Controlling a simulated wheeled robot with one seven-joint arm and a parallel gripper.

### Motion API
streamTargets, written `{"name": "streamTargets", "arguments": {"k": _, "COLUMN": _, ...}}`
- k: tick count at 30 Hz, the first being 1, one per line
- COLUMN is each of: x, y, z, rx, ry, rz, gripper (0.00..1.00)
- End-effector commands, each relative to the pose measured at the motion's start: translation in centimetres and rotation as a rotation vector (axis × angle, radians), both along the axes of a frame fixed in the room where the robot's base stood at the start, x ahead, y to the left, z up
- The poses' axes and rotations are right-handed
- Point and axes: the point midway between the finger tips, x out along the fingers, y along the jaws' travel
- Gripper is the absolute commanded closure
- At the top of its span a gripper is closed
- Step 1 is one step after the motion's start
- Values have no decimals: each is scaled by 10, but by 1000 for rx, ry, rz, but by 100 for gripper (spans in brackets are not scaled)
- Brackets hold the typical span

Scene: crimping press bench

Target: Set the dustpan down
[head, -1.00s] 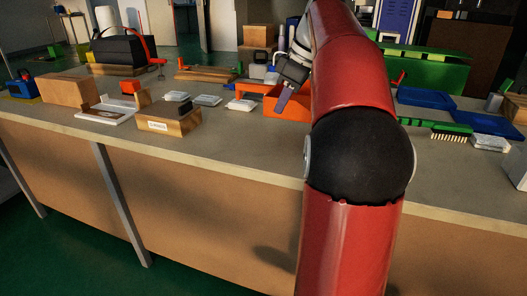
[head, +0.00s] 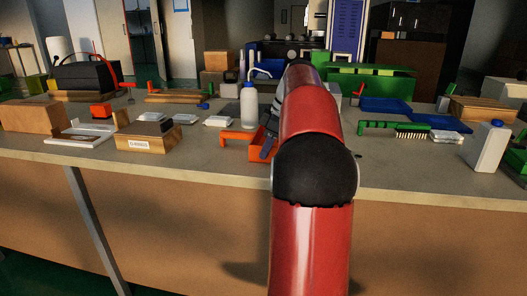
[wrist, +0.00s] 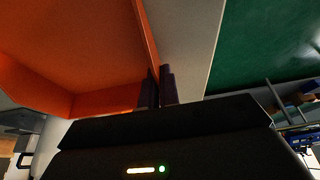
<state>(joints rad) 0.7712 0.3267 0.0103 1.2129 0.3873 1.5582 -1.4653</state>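The orange dustpan (head: 256,152) shows in the head view at the middle of the bench, left of my red arm, which hides its right part. In the wrist view its broad orange face (wrist: 75,45) fills the upper left, with a thin wall running down to my fingers. My gripper (wrist: 160,88) has its two dark fingers close together, one on each side of that wall. In the head view my gripper (head: 268,146) is at the dustpan's right side, partly hidden by my arm. I cannot tell whether the dustpan touches the bench top.
On the bench (head: 215,175), a white bottle (head: 249,108) stands behind the dustpan and a wooden block with a label (head: 148,140) lies left. A green brush (head: 395,129), a blue tray (head: 385,106) and a white jug (head: 487,148) are right. The front strip is fairly clear.

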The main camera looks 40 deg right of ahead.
Motion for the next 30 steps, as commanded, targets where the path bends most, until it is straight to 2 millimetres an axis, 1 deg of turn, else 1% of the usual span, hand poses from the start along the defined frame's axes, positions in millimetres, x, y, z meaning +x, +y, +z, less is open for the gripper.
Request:
{"name": "streamTargets", "arguments": {"k": 3, "x": 0, "y": 0, "z": -3, "rx": 0, "ry": 0, "rz": 1, "gripper": 100}}
{"name": "streamTargets", "arguments": {"k": 6, "x": 0, "y": 0, "z": -2, "rx": 1, "ry": 1, "rz": 0, "gripper": 85}}
{"name": "streamTargets", "arguments": {"k": 8, "x": 0, "y": 0, "z": -2, "rx": 1, "ry": 1, "rz": 0, "gripper": 77}}
{"name": "streamTargets", "arguments": {"k": 9, "x": 0, "y": 0, "z": -2, "rx": 1, "ry": 1, "rz": 0, "gripper": 75}}
{"name": "streamTargets", "arguments": {"k": 16, "x": 0, "y": 0, "z": -2, "rx": 1, "ry": 1, "rz": 0, "gripper": 75}}
{"name": "streamTargets", "arguments": {"k": 19, "x": 0, "y": 0, "z": 3, "rx": -1, "ry": -1, "rz": 0, "gripper": 75}}
{"name": "streamTargets", "arguments": {"k": 23, "x": -5, "y": -5, "z": 20, "rx": -2, "ry": -2, "rz": -1, "gripper": 75}}
{"name": "streamTargets", "arguments": {"k": 30, "x": -20, "y": -18, "z": 69, "rx": -2, "ry": -2, "rz": -1, "gripper": 75}}
